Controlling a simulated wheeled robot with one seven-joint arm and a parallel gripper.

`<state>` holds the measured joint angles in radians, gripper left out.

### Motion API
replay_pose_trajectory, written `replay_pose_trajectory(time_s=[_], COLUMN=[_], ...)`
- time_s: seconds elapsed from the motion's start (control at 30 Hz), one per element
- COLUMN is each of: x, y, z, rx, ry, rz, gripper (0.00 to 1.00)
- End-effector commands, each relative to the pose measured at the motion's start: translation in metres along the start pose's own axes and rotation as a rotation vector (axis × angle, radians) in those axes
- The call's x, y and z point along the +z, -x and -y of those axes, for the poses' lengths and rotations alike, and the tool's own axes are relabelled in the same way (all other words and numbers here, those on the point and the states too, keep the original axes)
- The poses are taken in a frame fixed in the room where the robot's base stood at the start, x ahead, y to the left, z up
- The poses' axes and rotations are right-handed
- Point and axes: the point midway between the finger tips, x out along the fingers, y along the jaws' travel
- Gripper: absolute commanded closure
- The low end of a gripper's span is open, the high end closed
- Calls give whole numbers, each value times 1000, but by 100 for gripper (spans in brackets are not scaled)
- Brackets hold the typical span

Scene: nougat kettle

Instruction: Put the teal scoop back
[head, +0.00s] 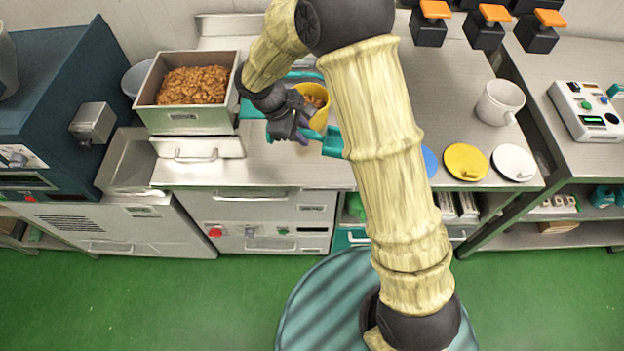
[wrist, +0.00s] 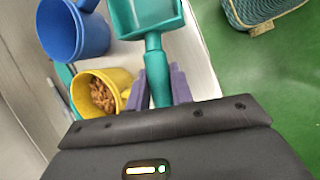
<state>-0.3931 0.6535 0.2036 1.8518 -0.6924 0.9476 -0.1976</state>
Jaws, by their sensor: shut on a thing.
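The teal scoop (head: 331,143) is in my gripper (head: 304,131), above the front part of the steel counter. In the wrist view the purple fingers of my gripper (wrist: 160,88) are shut on the handle of the scoop (wrist: 157,72), and its square bowl points away from my wrist. The visible part of the bowl looks empty. A yellow mug (head: 325,116) with brown nuts in it stands just behind my gripper; it also shows in the wrist view (wrist: 121,77), left of the scoop handle. My arm hides part of the counter.
A steel bin (head: 190,120) of nuts stands at the left. A blue mug (wrist: 72,28) shows in the wrist view. A white mug (head: 498,102), a yellow lid (head: 464,160) and a white lid (head: 514,161) are at the right. Orange-topped dark blocks (head: 485,32) hang at the upper right.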

Motion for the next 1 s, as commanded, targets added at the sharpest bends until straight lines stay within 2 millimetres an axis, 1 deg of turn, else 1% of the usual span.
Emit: replay_pose_trajectory(time_s=[0.03, 0.13, 0.23, 0.5, 0.57, 0.83, 0.9, 1.0], x=[-8, -14, -15, -15, -17, -34, -38, -39], y=[-3, 1, 3, 2, -2, -43, -50, -52], z=[10, 18, 20, 19, 21, 32, 33, 33], rx=[36, 78, 87, 84, 83, 82, 83, 85], ry=[82, 181, 205, 199, 201, 204, 202, 201], rz=[-20, -43, -50, -48, -46, -46, -47, -48], gripper=[100, 100, 100, 100, 100, 100, 100, 100])
